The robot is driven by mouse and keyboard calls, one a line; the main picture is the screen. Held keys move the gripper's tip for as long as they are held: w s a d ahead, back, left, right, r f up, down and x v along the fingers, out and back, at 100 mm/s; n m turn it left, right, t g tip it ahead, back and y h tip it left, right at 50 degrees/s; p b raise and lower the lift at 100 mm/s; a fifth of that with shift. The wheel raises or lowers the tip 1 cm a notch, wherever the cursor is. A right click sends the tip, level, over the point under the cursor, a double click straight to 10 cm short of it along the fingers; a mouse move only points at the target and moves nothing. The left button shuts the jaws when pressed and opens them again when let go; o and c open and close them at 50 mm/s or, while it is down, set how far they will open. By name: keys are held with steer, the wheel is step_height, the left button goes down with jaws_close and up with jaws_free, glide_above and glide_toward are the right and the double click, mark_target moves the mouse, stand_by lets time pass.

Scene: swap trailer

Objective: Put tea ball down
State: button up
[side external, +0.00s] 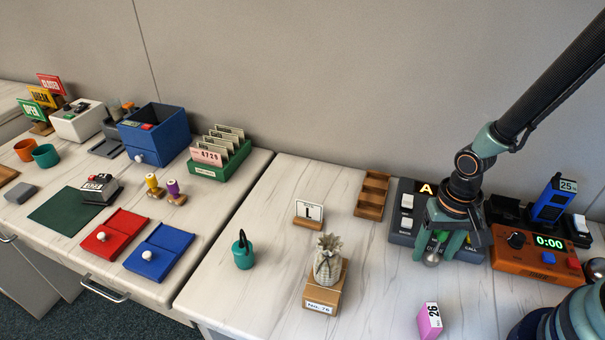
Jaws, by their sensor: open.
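A small round silver-grey ball, which looks like the tea ball (431,259), is low at the fingertips of my gripper (438,250). My gripper points down with its teal fingers open, in front of the dark grey panel (402,238) with the lit letter A. The ball shows between or just in front of the fingers. The fingers hide part of it, and I cannot tell whether it touches the table.
An orange timer box (510,272) reading 0:00 stands close on the right. A pink block (429,320) lies in front. A pineapple figure (328,262) on a wooden block and a wooden tray (361,209) stand left. Table between is clear.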

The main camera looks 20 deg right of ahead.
step_height(320, 180, up, 11)
steer(key=shift+r, duration=0.1)
steer(key=w+d+r+n+t, duration=0.1)
steer(key=d+r+n+t, duration=0.1)
steer(key=r, duration=0.4)
steer(key=w+d+r+n+t, duration=0.1)
steer(key=d+r+n+t, duration=0.2)
steer(key=r, duration=0.3)
steer(key=shift+w+r+t, duration=0.15)
steer(key=shift+r+t, duration=0.15)
steer(key=shift+c, duration=0.5)
